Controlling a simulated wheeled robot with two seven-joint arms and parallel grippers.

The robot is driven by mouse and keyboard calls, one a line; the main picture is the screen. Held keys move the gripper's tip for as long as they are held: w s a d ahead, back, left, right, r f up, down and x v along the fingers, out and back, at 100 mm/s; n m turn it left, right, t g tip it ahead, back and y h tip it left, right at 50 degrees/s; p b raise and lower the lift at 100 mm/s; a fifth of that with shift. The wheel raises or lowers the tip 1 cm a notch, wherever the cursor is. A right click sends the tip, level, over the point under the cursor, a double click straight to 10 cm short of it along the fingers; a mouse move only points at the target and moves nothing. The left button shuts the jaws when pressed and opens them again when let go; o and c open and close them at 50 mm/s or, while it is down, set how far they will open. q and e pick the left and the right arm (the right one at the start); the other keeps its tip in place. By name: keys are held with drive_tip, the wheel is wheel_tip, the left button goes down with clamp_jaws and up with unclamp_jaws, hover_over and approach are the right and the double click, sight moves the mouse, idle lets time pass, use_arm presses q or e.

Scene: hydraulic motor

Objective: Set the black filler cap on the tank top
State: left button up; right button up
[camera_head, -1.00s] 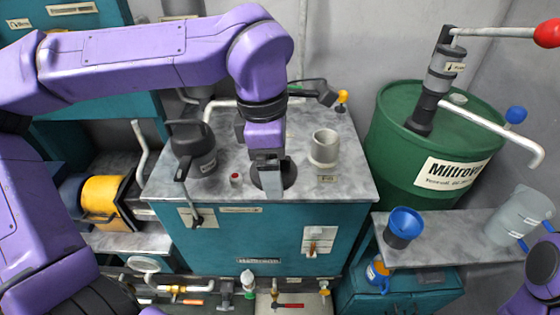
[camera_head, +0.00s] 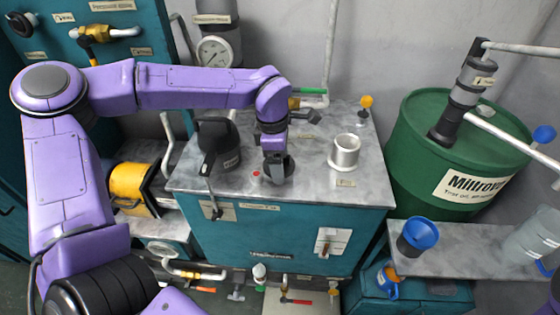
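The black filler cap (camera_head: 286,172) is a dark round piece at the middle of the grey tank top (camera_head: 310,185). My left gripper (camera_head: 274,164) reaches down from above and appears shut on the cap. The fingers partly hide it. The cap is low, at or just above the surface; whether it touches cannot be told. The open filler neck (camera_head: 345,152), a pale grey cylinder, stands to the right, with nothing over its mouth. My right gripper is out of view.
A small red-topped piece (camera_head: 256,173) is close left of the cap. A dark jug (camera_head: 218,145) stands farther left. A yellow-knobbed lever (camera_head: 365,108) is at the back right. A green drum (camera_head: 415,140) stands right of the tank. The tank top's front right is clear.

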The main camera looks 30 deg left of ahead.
use_arm(q)
drive_tip(key=shift+f, duration=0.45)
drive_tip(key=shift+f, duration=0.1)
drive_tip(key=o, duration=0.9)
drive_tip(key=shift+c, duration=0.2)
drive_tip(key=r, duration=0.8)
drive_tip(key=a+r, duration=0.1)
drive_tip(key=r, duration=0.3)
drive_tip(key=shift+s+a+r, duration=0.1)
drive_tip(key=shift+s+r, duration=0.05)
drive_tip(key=shift+s, duration=0.2)
